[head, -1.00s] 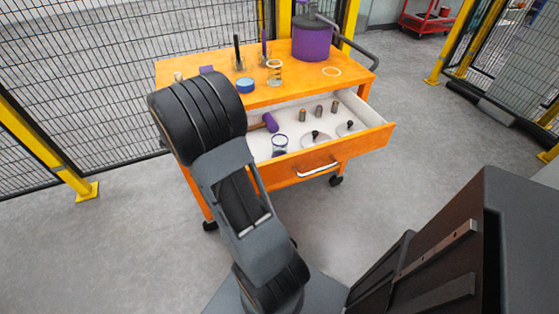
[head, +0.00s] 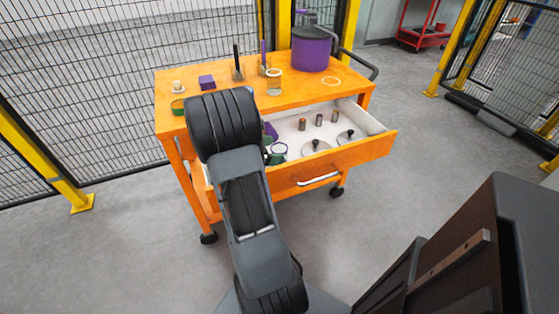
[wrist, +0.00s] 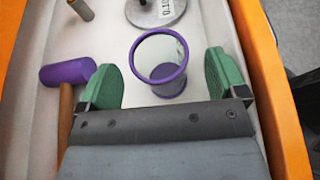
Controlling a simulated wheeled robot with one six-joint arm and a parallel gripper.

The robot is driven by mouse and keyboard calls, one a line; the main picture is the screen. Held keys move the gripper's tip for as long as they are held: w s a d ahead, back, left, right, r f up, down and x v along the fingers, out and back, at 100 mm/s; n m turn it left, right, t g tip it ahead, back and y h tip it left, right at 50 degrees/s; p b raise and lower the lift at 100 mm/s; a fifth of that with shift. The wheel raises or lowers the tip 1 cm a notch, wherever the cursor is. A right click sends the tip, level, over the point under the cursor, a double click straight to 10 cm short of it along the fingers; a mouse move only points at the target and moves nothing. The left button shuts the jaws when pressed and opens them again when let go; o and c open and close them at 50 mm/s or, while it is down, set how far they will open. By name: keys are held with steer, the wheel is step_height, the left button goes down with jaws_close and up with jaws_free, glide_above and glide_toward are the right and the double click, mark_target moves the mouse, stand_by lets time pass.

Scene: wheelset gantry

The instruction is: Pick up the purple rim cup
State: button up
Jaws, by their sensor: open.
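The purple rim cup (wrist: 160,52) is clear with a purple rim and a purple base. It stands in the open white drawer (wrist: 210,15). My gripper (wrist: 161,78) is open, with one green finger on each side of the cup and a gap on both sides. In the head view the cup (head: 279,148) shows just right of my arm, with green finger parts (head: 277,158) beside it. My arm hides the left part of the drawer there.
A purple-headed mallet (wrist: 68,72) lies left of my left finger. A metal disc (wrist: 155,10) and a small cylinder (wrist: 81,9) lie beyond the cup. The orange drawer wall (wrist: 262,75) is close on the right. A purple pot (head: 311,52) stands on the cart top (head: 200,85).

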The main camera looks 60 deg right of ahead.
mark_target(279, 150)
steer(key=shift+x, duration=1.6)
steer(key=shift+c, duration=0.3)
steer(key=c, duration=0.9)
steer(key=shift+r, duration=0.1)
steer(key=shift+c, duration=0.2)
